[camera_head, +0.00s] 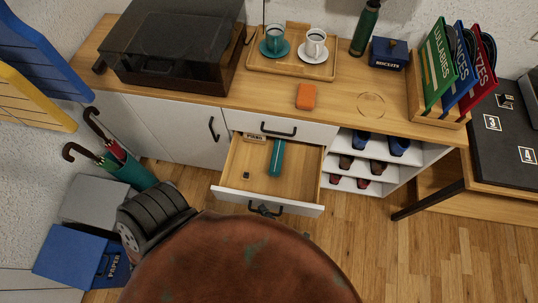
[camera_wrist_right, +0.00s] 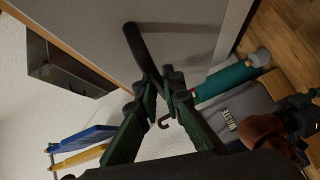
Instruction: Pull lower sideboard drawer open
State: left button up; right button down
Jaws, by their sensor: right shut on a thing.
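The lower sideboard drawer (camera_head: 225,172) stands pulled out, with its wooden inside showing. It holds a teal cylinder (camera_head: 276,158), a small dark item (camera_head: 247,175) and a small box marked PIANO (camera_head: 255,138). Its white front carries a dark bar handle (camera_head: 284,211); the handle also shows in the right wrist view (camera_wrist_right: 140,45). My right gripper (camera_head: 264,210) is at this handle, mostly hidden in the head view by my brown arm. In the wrist view its green fingers (camera_wrist_right: 164,85) are closed around the bar. My left gripper is not in view.
The upper drawer (camera_head: 310,134) above is shut. On the sideboard top (camera_head: 345,105) are a cup tray (camera_head: 290,72), a turntable (camera_head: 170,45) and an orange block (camera_head: 306,96). Umbrellas (camera_head: 115,152) stand left; open shoe shelves (camera_head: 375,160) are right.

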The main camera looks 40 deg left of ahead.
dwell(0.3)
jog(key=c, duration=2.3)
grip_release()
jog(key=shift+d, duration=0.15)
jog(key=v, duration=1.1)
jog(key=shift+d+r, duration=0.1)
jog(key=shift+d, duration=0.3)
